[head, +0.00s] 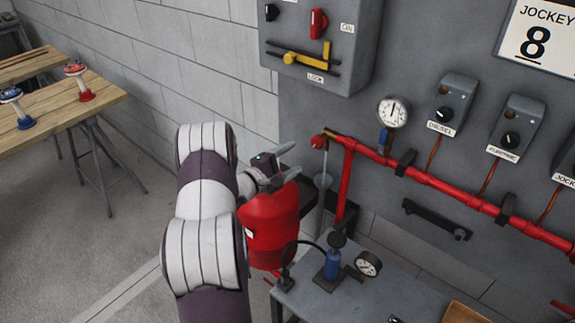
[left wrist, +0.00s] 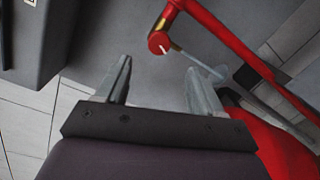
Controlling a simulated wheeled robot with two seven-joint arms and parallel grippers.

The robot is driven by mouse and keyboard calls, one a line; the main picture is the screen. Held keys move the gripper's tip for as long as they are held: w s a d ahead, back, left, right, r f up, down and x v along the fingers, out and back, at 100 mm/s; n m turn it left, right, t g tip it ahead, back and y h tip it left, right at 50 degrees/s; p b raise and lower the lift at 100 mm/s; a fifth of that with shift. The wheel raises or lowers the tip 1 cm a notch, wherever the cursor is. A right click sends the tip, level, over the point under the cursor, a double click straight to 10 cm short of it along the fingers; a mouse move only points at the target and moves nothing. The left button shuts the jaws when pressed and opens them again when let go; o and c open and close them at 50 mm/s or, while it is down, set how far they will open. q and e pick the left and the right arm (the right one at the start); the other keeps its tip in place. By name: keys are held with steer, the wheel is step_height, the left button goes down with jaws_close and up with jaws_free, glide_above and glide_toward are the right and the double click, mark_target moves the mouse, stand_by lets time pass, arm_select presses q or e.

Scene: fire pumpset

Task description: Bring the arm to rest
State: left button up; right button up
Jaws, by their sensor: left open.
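My left arm (head: 203,215) comes up from the bottom of the head view and reaches forward above the floor. My left gripper (head: 291,160) is at its far end, in front of the wall panel and just above a red tank (head: 270,225). The left wrist view also shows this gripper (left wrist: 158,68), with its two fingers apart and nothing between them. Beyond the fingers is the red pipe's end with a round red cap (left wrist: 158,42). My right gripper is not in view.
A red pipe (head: 440,185) with a pressure gauge (head: 393,111) runs along the grey panel. A grey bench (head: 350,300) with a blue pump (head: 332,264) stands at lower right. A wooden table (head: 60,107) is at left. Open floor (head: 90,240) lies between.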

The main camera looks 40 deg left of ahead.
arm_select(q)
steer(key=shift+s+a, duration=0.1)
steer(key=shift+s, duration=0.35)
steer(key=d+m+g+y, duration=0.4)
steer(key=d+m+g, duration=0.2)
steer(key=d+m, duration=0.2)
steer(key=s+d+m+g, duration=0.5)
steer(key=s+d+m, duration=0.1)
steer(key=s, duration=0.5)
steer(key=s+d+f+m+g+h, duration=0.1)
steer(key=s+d+m+g, duration=0.4)
steer(key=s+d, duration=0.4)
steer(key=s+m, duration=0.1)
steer(key=s, duration=0.2)
steer(key=shift+d+f+m, duration=0.3)
